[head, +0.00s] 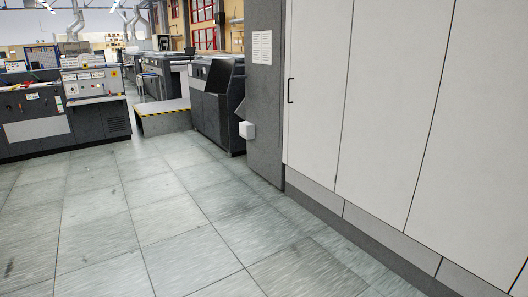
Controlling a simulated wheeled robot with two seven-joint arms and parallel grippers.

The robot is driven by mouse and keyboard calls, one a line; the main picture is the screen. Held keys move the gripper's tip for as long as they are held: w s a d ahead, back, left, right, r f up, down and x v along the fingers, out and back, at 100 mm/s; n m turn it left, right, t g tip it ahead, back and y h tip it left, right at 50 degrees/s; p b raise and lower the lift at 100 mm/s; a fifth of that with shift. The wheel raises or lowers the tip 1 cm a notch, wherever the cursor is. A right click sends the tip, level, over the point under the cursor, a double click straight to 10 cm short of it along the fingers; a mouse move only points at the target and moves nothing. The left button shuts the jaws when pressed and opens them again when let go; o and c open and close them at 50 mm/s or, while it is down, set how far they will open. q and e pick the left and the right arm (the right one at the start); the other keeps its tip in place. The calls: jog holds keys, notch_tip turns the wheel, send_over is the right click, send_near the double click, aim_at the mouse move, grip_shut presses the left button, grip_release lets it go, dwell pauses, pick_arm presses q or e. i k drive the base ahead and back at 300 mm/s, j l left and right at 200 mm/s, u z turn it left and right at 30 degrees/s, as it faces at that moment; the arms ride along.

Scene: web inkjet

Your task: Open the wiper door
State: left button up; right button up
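A tall light-grey cabinet stands along the right side of the head view. Its leftmost door panel (315,90) is closed and has a small black handle (290,90) near its left edge. More flat panels (385,110) continue to the right, with no handles visible on them. I cannot tell which panel is the wiper door. Neither of my grippers shows in the view.
The tiled floor (150,215) is clear in front of me. A dark grey column (264,120) with a paper sheet (262,47) stands left of the door. Dark machines (217,105), a low step (163,118) with yellow-black edging and a control console (92,88) stand further back.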

aim_at(322, 35)
jog(key=i, duration=2.7)
